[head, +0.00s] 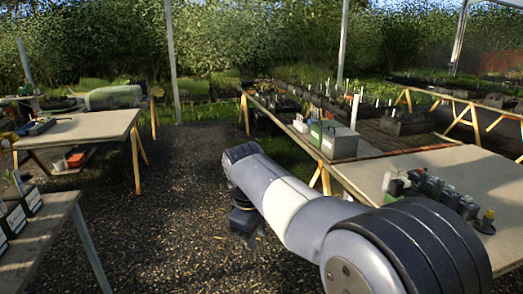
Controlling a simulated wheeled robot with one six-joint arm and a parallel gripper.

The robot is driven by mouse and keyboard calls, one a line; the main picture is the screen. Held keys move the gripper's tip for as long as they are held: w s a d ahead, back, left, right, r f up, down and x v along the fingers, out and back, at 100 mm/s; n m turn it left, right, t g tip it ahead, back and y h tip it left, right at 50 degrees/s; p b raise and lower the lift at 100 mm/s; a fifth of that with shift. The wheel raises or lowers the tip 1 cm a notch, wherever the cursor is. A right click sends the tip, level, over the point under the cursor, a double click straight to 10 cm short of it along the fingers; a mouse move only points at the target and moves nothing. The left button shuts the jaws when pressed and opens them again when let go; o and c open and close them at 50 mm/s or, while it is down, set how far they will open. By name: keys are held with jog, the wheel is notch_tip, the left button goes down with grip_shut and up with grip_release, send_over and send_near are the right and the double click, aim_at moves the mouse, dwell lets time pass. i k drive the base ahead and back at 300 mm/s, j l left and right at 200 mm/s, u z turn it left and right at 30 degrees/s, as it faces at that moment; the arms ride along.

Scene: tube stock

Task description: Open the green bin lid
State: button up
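A small bin with a green side (318,132) stands on the long table at centre right. It is partly behind a pale grey box (340,145), and I cannot tell whether the two are joined. It is too small in view to make out its lid clearly. My arm reaches in from the lower right. My gripper (243,222) is at its far end, dark and pointing down over the gravel, left of the table and apart from the bin. Its fingers are too dark and small to read.
The near right table (460,170) holds several dark pots and bottles (432,188). A wooden trestle table (85,130) stands at the left, and a bench with labelled pots (15,215) is nearer. The gravel aisle (180,190) is clear. Metal posts (172,60) rise behind.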

aim_at(328, 121)
jog(key=i+l+u, duration=0.1)
jog(key=i, duration=1.6)
jog(key=i+z, duration=0.15)
jog(key=i, duration=0.7)
jog(key=i+j+z, duration=0.1)
jog(key=i+j, duration=0.15)
jog(key=i, duration=0.55)
jog(key=i+l+z, duration=0.15)
jog(key=i+z, duration=0.75)
jog(key=i+j+z, duration=0.2)
jog(key=i+z, duration=0.25)
